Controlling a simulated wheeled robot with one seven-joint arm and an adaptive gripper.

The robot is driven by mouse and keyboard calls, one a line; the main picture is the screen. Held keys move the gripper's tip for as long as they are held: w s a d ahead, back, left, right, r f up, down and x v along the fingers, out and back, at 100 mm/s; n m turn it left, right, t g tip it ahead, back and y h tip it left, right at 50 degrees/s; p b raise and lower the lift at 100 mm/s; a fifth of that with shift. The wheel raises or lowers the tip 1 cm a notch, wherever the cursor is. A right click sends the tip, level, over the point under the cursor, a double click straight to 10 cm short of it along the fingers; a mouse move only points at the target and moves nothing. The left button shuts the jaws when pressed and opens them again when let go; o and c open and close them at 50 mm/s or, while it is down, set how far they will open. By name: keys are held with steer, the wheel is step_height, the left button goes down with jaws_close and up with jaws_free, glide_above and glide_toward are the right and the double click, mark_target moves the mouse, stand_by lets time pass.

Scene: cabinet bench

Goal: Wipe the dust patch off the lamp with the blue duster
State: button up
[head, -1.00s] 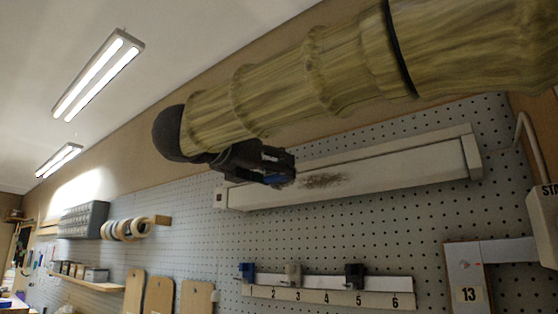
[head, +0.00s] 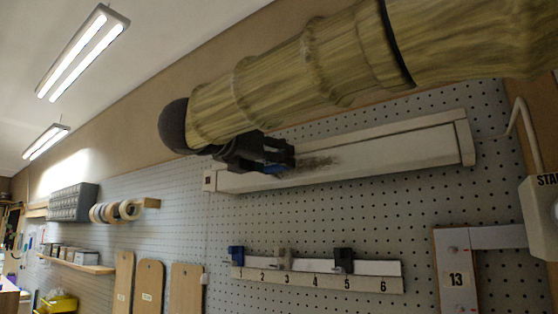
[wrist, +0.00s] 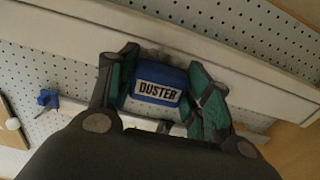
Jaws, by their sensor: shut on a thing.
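The lamp (head: 400,150) is a long white bar fixed on the pegboard; in the wrist view the lamp (wrist: 238,64) runs across behind the fingers. A brown-grey dust patch (head: 315,163) shows on the lamp's face just right of my gripper. My gripper (head: 282,156) is at the left part of the lamp. In the wrist view my gripper (wrist: 165,92) is shut on the blue duster (wrist: 158,84), labelled DUSTER, between green finger pads. The duster's far end is hidden, so I cannot tell whether it touches the lamp.
Below the lamp is a numbered rail (head: 320,275) with several hooks. A bracket marked 13 (head: 457,280) and a white box (head: 541,215) are at the right. Wooden boards (head: 150,287) and tape rolls (head: 118,211) are at the left. Pegboard between lamp and rail is clear.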

steer(key=shift+a+f, duration=0.1)
steer(key=shift+a, duration=0.1)
steer(key=shift+w+a+f, duration=0.1)
steer(key=shift+w, duration=0.2)
steer(key=shift+w+f, duration=0.1)
steer(key=shift+w, duration=0.3)
steer(key=shift+s+d, duration=0.25)
steer(key=shift+d, duration=0.15)
steer(key=shift+w+a, duration=0.1)
steer(key=shift+w, duration=0.25)
steer(key=shift+d+b, duration=0.3)
steer(key=shift+w, duration=0.35)
steer(key=shift+d, duration=0.2)
